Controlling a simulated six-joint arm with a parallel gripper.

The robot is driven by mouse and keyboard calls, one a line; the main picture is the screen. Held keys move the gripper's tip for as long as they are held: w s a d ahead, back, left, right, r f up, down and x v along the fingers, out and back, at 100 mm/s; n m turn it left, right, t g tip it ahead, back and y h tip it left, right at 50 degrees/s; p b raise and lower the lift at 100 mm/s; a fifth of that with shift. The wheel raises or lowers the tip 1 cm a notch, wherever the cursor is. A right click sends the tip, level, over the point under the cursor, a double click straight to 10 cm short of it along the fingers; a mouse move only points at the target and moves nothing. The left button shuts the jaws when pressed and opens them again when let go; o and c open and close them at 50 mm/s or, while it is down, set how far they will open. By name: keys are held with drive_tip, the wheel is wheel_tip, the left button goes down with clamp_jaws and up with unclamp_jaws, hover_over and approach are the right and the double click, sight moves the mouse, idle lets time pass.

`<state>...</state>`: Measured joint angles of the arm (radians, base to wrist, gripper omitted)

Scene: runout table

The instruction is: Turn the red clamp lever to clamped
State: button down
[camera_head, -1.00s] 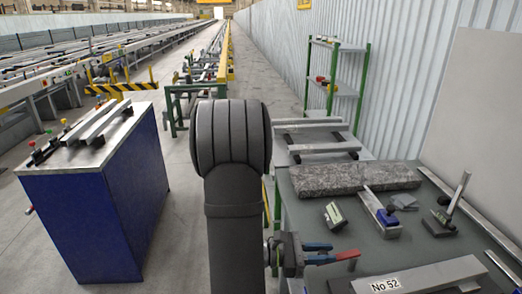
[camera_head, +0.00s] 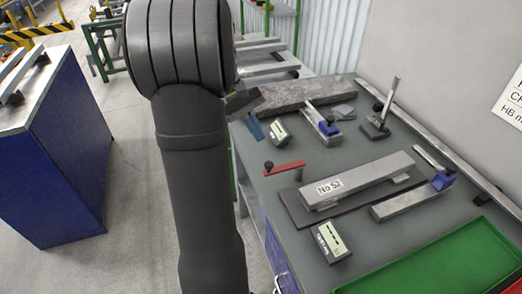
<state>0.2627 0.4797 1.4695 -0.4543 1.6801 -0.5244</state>
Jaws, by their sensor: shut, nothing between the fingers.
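The red clamp lever (camera_head: 285,169) lies nearly flat across the left part of the grey bench top (camera_head: 352,268). A dark round knob (camera_head: 268,166) is at its left end and a short dark post (camera_head: 299,175) stands at its right end. No clamped or unclamped marking is readable there. My gripper (camera_head: 257,138) shows as blue fingers pointing down beside my dark arm, above the bench's left edge. It is shut and empty, up and left of the lever in the picture, apart from it. My arm hides part of the gripper body.
A pale bar labelled No 52 (camera_head: 385,174) lies right of the lever. A small gauge box (camera_head: 279,132) stands close to my gripper, and another (camera_head: 332,242) nearer. A stone slab (camera_head: 318,95) lies behind. A green tray (camera_head: 440,262) is front right. A blue cabinet (camera_head: 62,150) stands left.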

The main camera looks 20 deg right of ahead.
drive_tip(key=w+a+r+m+t+y, duration=0.1)
drive_tip(key=w+a+r+t+y, duration=0.1)
drive_tip(key=w+r+y, duration=0.15)
drive_tip(key=s+d+f, duration=0.2)
drive_tip(key=s+f, duration=0.4)
drive_tip(key=f, duration=0.2)
drive_tip(key=shift+s+h, duration=0.35)
